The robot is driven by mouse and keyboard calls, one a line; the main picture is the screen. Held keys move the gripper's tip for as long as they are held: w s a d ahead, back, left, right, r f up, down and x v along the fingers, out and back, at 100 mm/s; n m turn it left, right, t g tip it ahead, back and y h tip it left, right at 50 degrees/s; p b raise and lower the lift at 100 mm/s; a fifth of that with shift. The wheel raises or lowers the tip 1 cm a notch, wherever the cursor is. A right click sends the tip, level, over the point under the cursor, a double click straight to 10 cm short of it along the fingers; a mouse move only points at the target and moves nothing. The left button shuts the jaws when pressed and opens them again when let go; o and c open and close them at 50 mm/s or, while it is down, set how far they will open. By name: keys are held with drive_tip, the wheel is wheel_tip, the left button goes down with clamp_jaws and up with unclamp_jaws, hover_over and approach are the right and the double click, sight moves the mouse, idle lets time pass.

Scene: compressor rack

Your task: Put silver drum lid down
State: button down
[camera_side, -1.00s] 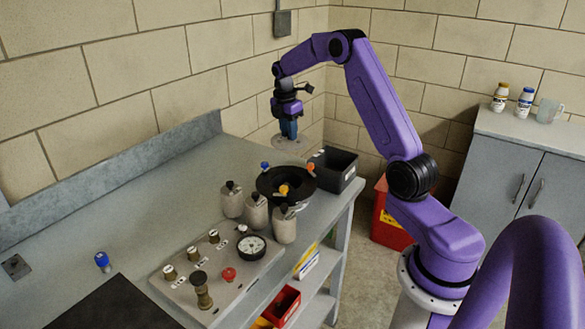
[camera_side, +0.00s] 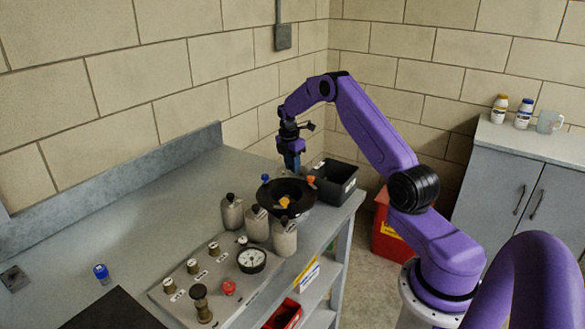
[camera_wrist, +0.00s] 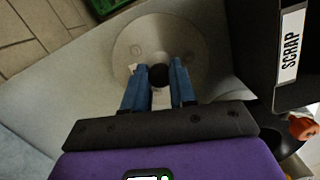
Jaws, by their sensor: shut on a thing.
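The silver drum lid (camera_wrist: 140,48) is a flat round disc with a dark knob (camera_wrist: 159,76) at its centre. In the wrist view my gripper (camera_wrist: 160,75) has its blue fingers on both sides of the knob, shut on it. The lid lies flat over the grey bench top, on it or very close to it; I cannot tell which. In the side view my gripper (camera_side: 292,166) points down at the back of the bench, behind the black round dish. The lid is hard to make out there.
A black bin (camera_side: 333,182) stands just right of my gripper; its SCRAP label (camera_wrist: 291,45) shows in the wrist view. The black dish (camera_side: 300,204) and several grey canisters (camera_side: 232,215) stand in front.

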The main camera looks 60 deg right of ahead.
drive_tip(key=shift+f, duration=0.55)
drive_tip(key=c, duration=0.9)
unclamp_jaws()
drive_tip(key=shift+f, duration=0.15)
